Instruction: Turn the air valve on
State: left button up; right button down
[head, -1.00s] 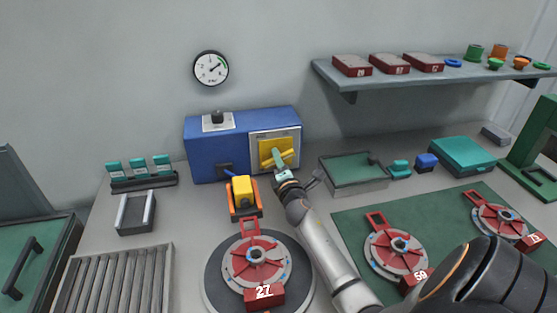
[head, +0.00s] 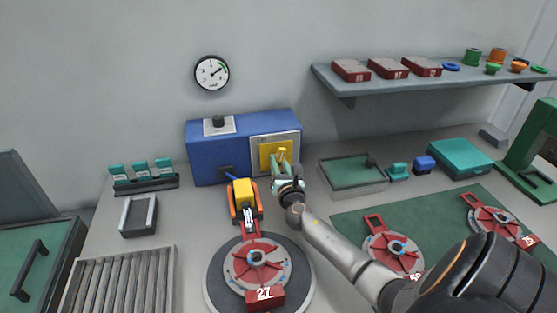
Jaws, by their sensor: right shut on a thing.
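The air valve is a yellow plate with a yellow handle (head: 283,154) on the front right of a blue box (head: 217,160). The handle now stands nearly upright. My right gripper (head: 285,172) is shut on the handle's lower part, its pale green fingers covering some of the plate. My right arm reaches in from the lower right. A round pressure gauge (head: 211,72) hangs on the wall above the box, its needle pointing to the upper right. My left gripper is not in view.
A yellow and orange device (head: 243,198) stands before the box, close to the red disc marked 27 (head: 257,262). More red discs (head: 392,252) lie on a green mat to the right. A green tray (head: 352,172) stands right of my gripper.

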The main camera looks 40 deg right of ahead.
jog(key=shift+n+p, duration=0.4)
jog(key=shift+n, duration=0.9)
jog(key=c, duration=0.7)
grip_release()
jog(key=v, duration=1.2)
jog(key=shift+s+a, duration=0.1)
jog(key=shift+s, duration=0.15)
jog(key=shift+s, duration=0.1)
